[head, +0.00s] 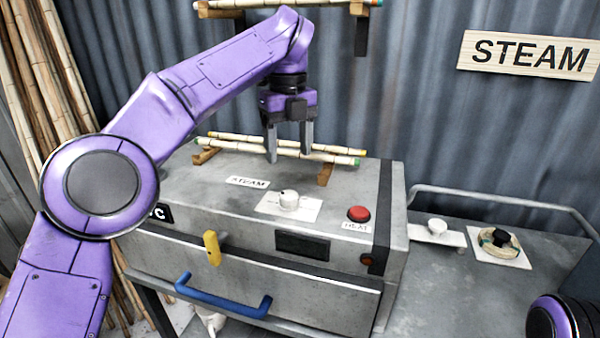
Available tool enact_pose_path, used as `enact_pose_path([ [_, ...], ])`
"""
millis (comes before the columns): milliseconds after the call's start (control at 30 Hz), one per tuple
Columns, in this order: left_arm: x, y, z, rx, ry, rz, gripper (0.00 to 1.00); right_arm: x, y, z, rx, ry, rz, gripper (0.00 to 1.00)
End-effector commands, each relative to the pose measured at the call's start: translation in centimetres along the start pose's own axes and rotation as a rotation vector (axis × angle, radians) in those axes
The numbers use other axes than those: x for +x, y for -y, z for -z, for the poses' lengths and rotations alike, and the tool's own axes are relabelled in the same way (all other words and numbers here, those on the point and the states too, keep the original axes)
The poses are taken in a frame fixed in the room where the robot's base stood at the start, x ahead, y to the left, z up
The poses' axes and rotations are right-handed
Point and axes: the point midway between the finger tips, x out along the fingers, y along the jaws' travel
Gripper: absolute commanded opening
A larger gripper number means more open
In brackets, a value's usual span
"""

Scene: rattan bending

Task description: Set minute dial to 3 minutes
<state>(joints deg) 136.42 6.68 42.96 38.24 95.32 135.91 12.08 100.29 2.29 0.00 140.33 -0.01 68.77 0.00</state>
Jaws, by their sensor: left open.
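A white dial (289,199) with a small dark mark sits on a pale plate on top of the grey steam box (345,225). A second white knob (437,227) stands on a plate to the right of the box. I cannot read minute markings on either. My left gripper (290,157) is open and empty, pointing down above the box's rear, behind the first dial and apart from it, in front of the rattan poles. My right gripper is not in view; only a purple part of mine shows at the bottom right.
Rattan poles (240,139) rest on wooden supports at the box's rear. A red button (359,214) is right of the dial. A yellow lever (212,248) and blue handle (223,305) are on the front. A black knob (500,238) sits on a round base far right.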

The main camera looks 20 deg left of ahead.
Motion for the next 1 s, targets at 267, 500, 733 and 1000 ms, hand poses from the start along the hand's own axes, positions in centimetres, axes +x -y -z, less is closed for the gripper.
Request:
enact_pose_path([
  [267,3.0,-0.6,0.4,0.000,0.003,0.003,0.67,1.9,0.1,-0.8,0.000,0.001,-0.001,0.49],
  [500,8.3,-0.2,0.0,-0.001,-0.001,-0.001,0.67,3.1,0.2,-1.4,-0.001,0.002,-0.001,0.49],
  [733,10.5,0.0,0.0,0.000,0.000,0.000,0.67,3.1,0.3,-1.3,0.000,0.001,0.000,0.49],
  [1000,10.5,0.0,0.0,0.000,0.001,0.000,0.57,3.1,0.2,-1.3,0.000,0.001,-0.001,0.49],
])
